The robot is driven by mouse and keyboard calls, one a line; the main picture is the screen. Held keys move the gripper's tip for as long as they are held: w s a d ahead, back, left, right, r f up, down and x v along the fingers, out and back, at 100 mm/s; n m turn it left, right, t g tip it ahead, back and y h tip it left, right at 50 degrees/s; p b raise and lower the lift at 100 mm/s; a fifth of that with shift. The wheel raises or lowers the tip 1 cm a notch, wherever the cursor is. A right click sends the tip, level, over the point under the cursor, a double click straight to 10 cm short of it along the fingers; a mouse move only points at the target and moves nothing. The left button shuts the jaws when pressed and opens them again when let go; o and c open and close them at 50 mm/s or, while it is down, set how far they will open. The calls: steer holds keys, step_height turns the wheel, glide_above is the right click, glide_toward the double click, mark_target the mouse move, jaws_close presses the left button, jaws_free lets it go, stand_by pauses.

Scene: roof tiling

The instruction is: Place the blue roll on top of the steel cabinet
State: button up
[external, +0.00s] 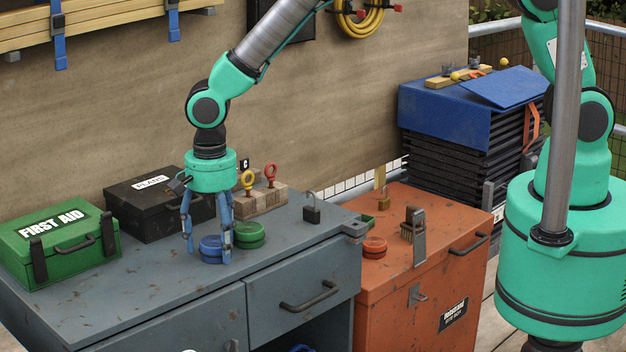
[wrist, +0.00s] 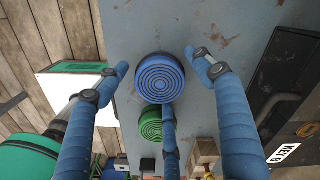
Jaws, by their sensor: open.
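The blue roll (external: 211,250) lies flat on the top of the grey-blue steel cabinet (external: 130,300), left of the green roll (external: 248,236). My gripper (external: 208,240) points straight down over the blue roll, its fingers spread around it. In the wrist view, the blue roll (wrist: 160,79) sits between the open fingertips (wrist: 160,72), with visible gaps at left and right. One finger reaches down between the blue roll and the green roll (wrist: 151,124); whether it touches either is unclear.
A green first aid box (external: 60,245) and a black case (external: 155,207) stand left and behind. A wooden block with eye bolts (external: 262,200) and a padlock (external: 312,214) are to the right. An orange job box (external: 420,290) adjoins the cabinet, with an orange roll (external: 375,247) on it.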

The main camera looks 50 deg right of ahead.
mark_target(216, 240)
step_height(216, 240, up, 12)
steer(key=p, duration=0.1)
steer(key=shift+p, duration=0.3)
stand_by(0.7)
steer(key=d+r+n+t+y, duration=0.1)
steer(key=d+r+n, duration=0.1)
steer(key=d+r, duration=1.15)
steer(key=d+r+n+t, duration=0.1)
steer(key=d+r+n, duration=0.1)
steer(key=d+r, duration=1.15)
steer(key=s+d+r+n+t, duration=0.1)
steer(key=s+d+n, duration=0.1)
steer(key=s+d, duration=0.9)
steer(key=s+d+r+n+t+h, duration=0.1)
steer(key=s+d+r+n+t, duration=0.1)
steer(key=s+d, duration=0.8)
steer(key=d+n, duration=0.1)
steer(key=d, duration=0.3)
steer(key=shift+s+d+r+t, duration=0.25)
steer(key=shift+s+r+t, duration=0.05)
steer(key=shift+s, duration=0.05)
